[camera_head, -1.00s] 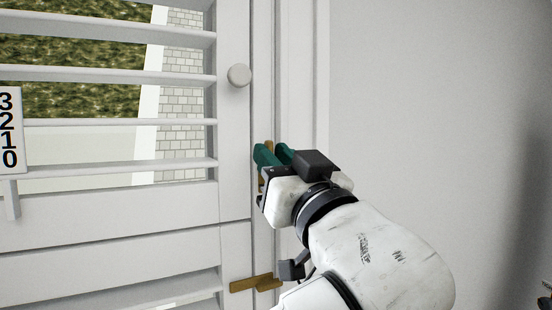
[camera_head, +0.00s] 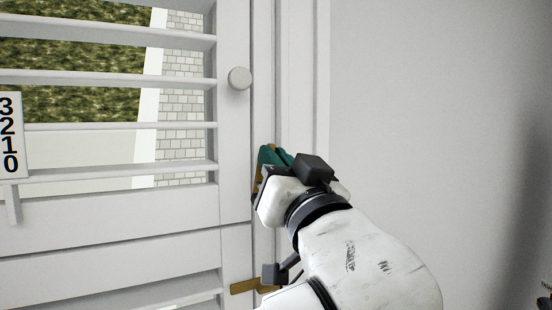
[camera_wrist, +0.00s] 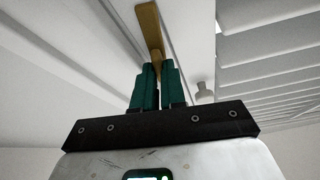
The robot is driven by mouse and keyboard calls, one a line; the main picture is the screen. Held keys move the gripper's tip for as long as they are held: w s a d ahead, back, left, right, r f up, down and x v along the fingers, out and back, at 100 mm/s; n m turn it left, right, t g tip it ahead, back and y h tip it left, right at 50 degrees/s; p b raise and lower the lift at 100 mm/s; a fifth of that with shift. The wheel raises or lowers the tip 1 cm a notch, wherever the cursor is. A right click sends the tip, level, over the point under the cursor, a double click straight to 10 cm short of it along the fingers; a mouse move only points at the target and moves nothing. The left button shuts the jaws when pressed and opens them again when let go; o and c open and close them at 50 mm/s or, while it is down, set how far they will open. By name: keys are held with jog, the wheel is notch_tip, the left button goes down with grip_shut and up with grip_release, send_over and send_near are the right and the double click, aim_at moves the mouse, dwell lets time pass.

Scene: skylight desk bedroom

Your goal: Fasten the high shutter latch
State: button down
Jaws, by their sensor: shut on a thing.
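The high latch is a brass bar on the white frame strip beside the shutter (camera_head: 234,150). In the head view only a thin brass edge of it (camera_head: 259,166) shows left of my green fingers. In the wrist view the brass bar (camera_wrist: 149,25) runs up beyond the fingertips. My gripper (camera_head: 272,154), also in the wrist view (camera_wrist: 158,70), is shut on the near part of this bar. The fingers hide its gripped part and, in the head view, most of its length. I cannot tell whether the bar overlaps the shutter's edge.
A second brass latch (camera_head: 243,287) lies nearly level lower down, partly behind my arm. A round white knob (camera_head: 239,78) is on the shutter above my gripper. A number card (camera_head: 10,135) hangs at left. The bare wall (camera_head: 440,110) at right is clear.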

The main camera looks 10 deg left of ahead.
jog(key=shift+a+m+g+h+p, duration=0.2)
jog(key=shift+m+h, duration=1.05)
jog(key=shift+m, duration=1.95)
jog(key=shift+d+m+g+h+p, duration=0.3)
jog(key=shift+m+h, duration=0.9)
jog(key=shift+m, duration=2)
jog(key=shift+a+m+g+h+p, duration=0.15)
jog(key=shift+m+g+h, duration=0.25)
jog(key=shift+m+h, duration=1.85)
jog(key=shift+m+y, duration=0.8)
jog(key=shift+m, duration=0.45)
jog(key=c, duration=1.2)
grip_release()
jog(key=shift+r, duration=0.1)
jog(key=shift+s, duration=0.1)
